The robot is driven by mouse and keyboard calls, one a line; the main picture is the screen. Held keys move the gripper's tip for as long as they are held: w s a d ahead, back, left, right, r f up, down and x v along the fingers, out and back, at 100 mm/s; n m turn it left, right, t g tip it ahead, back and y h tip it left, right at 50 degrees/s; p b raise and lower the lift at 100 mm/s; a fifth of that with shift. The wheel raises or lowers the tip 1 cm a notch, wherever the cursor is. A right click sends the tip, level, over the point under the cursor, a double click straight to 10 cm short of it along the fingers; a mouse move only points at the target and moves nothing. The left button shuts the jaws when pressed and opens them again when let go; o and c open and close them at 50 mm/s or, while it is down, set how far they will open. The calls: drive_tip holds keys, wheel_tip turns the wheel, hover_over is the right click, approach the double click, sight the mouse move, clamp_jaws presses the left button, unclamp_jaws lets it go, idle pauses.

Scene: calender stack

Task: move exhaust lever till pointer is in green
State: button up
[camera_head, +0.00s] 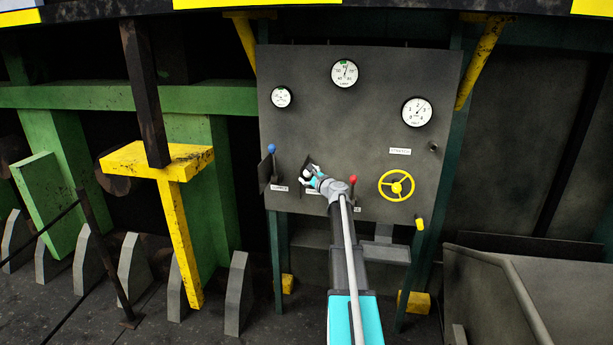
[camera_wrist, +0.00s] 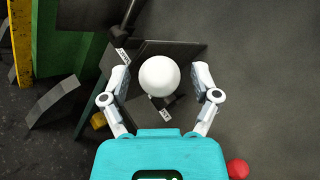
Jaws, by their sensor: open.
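A lever with a white ball knob (camera_wrist: 159,76) sits between the two fingers of my gripper (camera_wrist: 160,88) in the wrist view. The fingers are open, with a gap on each side of the knob. In the head view my gripper (camera_head: 308,173) is at the lower left of the grey panel (camera_head: 310,115) and mostly hides this lever. Three round dials are on the panel: a small left dial (camera_head: 281,97), a top dial (camera_head: 344,73) with a green mark near its top, and a right dial (camera_head: 416,112). I cannot read which lever is labelled exhaust.
A blue-knobbed lever (camera_head: 271,149) stands left of my gripper and a red-knobbed lever (camera_head: 353,180) to its right. The red knob also shows in the wrist view (camera_wrist: 238,169). A yellow handwheel (camera_head: 396,186) is farther right. Dark plates flank the levers.

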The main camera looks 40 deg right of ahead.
clamp_jaws()
idle(0.4)
